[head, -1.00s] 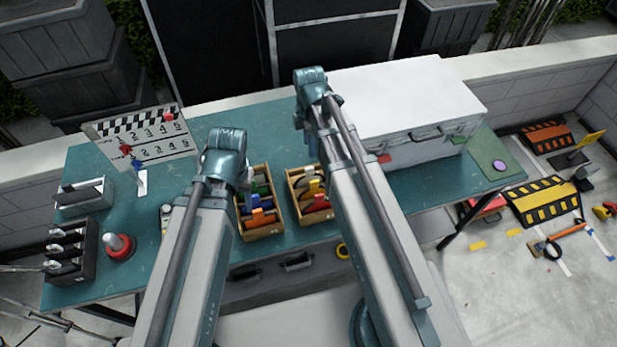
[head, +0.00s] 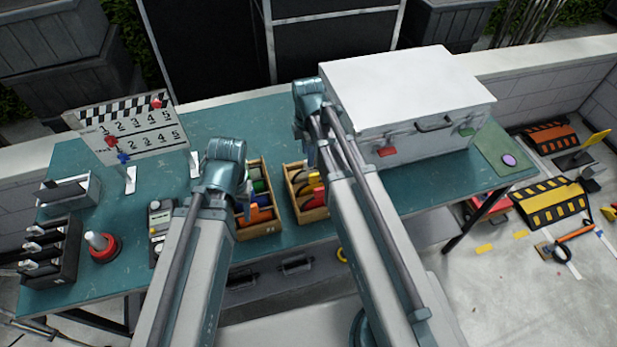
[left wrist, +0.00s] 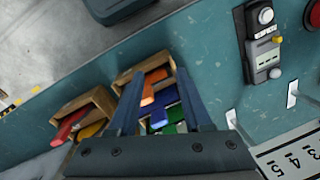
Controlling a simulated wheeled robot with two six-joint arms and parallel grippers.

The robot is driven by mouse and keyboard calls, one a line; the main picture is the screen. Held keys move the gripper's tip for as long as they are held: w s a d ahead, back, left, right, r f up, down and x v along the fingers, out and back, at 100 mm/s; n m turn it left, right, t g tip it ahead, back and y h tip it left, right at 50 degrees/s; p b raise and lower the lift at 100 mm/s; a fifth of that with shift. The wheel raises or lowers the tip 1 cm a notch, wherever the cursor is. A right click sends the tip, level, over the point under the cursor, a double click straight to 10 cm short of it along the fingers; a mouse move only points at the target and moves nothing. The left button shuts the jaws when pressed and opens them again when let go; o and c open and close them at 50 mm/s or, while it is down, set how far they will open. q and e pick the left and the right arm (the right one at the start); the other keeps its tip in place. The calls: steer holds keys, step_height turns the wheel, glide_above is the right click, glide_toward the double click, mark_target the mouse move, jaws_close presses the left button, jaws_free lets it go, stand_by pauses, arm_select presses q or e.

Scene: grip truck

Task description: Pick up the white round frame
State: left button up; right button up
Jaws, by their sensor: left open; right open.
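I cannot make out a white round frame in either view. My left gripper (left wrist: 159,84) is open in the left wrist view, with its two blue fingers apart and nothing seen between them. It points down over the wooden box of coloured rolls (left wrist: 122,80) on the teal table (left wrist: 205,65). In the head view my left wrist hides most of this gripper. My right gripper (head: 311,152) is mostly hidden behind its own arm, left of the white case (head: 410,85). It hangs above the second wooden box (head: 310,216) and holds nothing that I can see.
A clapperboard (head: 131,133) stands at the table's back left. A red-based button (head: 104,247), a grey-black control unit (head: 160,228) and dark racks (head: 50,255) fill the left end. A green mat (head: 490,150) lies at the right end. The back middle of the table is clear.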

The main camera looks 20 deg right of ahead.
steer(key=shift+f+b, duration=2.55)
steer(key=shift+f, duration=0.15)
steer(key=shift+r, duration=0.1)
jaws_close()
